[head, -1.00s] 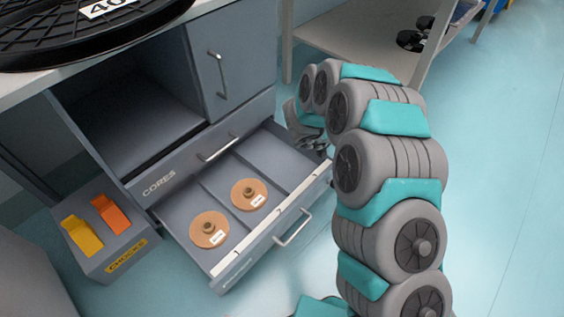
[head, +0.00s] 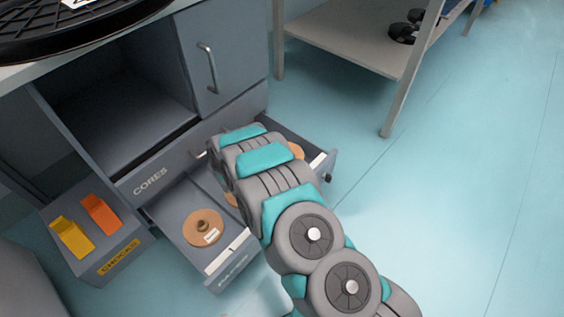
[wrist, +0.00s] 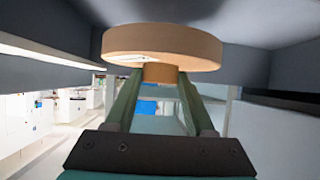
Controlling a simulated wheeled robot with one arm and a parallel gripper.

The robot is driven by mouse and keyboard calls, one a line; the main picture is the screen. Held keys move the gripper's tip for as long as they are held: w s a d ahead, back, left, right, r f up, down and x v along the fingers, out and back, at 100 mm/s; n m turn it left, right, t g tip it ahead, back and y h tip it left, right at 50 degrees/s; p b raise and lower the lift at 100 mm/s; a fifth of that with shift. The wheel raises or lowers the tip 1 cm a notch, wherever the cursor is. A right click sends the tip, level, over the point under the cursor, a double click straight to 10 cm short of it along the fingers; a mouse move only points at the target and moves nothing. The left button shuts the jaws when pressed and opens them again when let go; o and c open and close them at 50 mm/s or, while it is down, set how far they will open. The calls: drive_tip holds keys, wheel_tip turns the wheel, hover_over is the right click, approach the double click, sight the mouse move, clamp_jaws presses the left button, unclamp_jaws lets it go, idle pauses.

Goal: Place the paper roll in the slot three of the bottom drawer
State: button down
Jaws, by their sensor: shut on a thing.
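The bottom drawer (head: 178,206) is open, with slots side by side. One tan paper roll (head: 203,226) lies flat in its left slot. Another roll (head: 231,199) in the middle slot is mostly hidden by my arm. The tan edge of a roll (head: 297,150) shows past my arm over the right slot; it appears to be the held one. In the wrist view, my gripper (wrist: 160,75) is shut on the core knob of the paper roll (wrist: 162,43), whose disc looks level. My arm hides the gripper in the head view, so I cannot tell whether the roll touches the drawer floor.
A drawer labelled CORES (head: 150,182) sits just above, shut. A grey chocks box (head: 115,258) with yellow and orange chocks stands left of the drawer. A black reel (head: 60,35) lies on the worktop. A low shelf table (head: 355,40) stands behind; floor at right is clear.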

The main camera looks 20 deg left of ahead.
drive_tip(key=shift+f, duration=2.55)
drive_tip(key=shift+f, duration=0.1)
drive_tip(key=shift+c, duration=1.3)
unclamp_jaws()
drive_tip(key=shift+r, duration=0.2)
drive_tip(key=v, duration=1.2)
drive_tip(key=shift+w, duration=0.1)
